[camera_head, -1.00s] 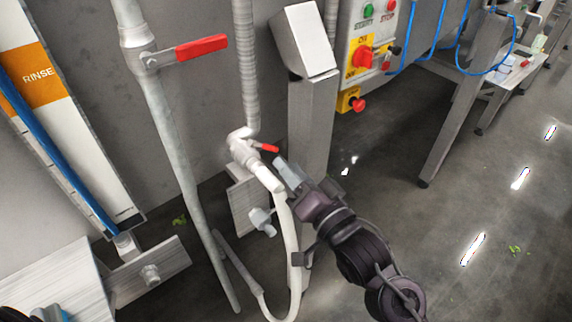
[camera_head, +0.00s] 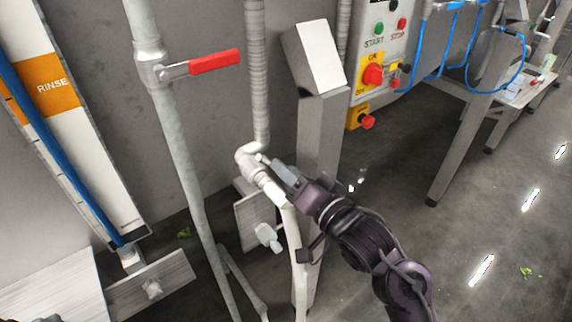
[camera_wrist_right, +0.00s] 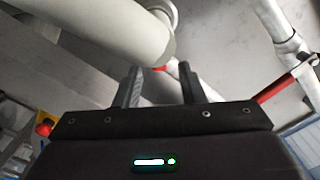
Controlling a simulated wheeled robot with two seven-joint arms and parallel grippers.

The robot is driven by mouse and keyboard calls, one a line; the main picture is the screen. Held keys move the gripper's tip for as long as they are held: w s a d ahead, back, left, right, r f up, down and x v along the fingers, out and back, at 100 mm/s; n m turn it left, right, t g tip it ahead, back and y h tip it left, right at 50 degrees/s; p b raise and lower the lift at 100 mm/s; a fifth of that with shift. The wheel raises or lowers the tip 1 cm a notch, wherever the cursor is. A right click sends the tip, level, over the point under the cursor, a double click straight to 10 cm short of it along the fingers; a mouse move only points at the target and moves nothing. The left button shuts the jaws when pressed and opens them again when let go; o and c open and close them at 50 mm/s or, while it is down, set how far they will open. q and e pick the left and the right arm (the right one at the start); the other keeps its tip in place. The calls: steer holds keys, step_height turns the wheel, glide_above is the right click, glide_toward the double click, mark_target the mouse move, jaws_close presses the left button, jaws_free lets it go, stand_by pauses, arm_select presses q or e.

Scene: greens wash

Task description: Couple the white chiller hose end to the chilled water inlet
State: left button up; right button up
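The white chiller hose (camera_head: 293,235) rises to the pale valve fitting (camera_head: 250,164) at the foot of the ribbed grey pipe. Its upper end meets that fitting, but I cannot tell whether it is locked on. My right gripper (camera_head: 282,176) is right beside this joint and covers the valve's small red lever in the head view. In the right wrist view the fingers (camera_wrist_right: 159,86) are apart, with a bit of red lever (camera_wrist_right: 158,67) showing just beyond the gap. A thick white tube (camera_wrist_right: 100,27) passes close above the fingers.
A grey pipe with a large red lever (camera_head: 214,62) stands to the left. A grey post (camera_head: 318,130) rises just behind my right gripper. A control box (camera_head: 382,50) with buttons is on the right. A rinse panel (camera_head: 52,87) is far left.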

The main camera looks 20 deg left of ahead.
steer(key=shift+w+a, duration=0.4)
steer(key=shift+a, duration=0.1)
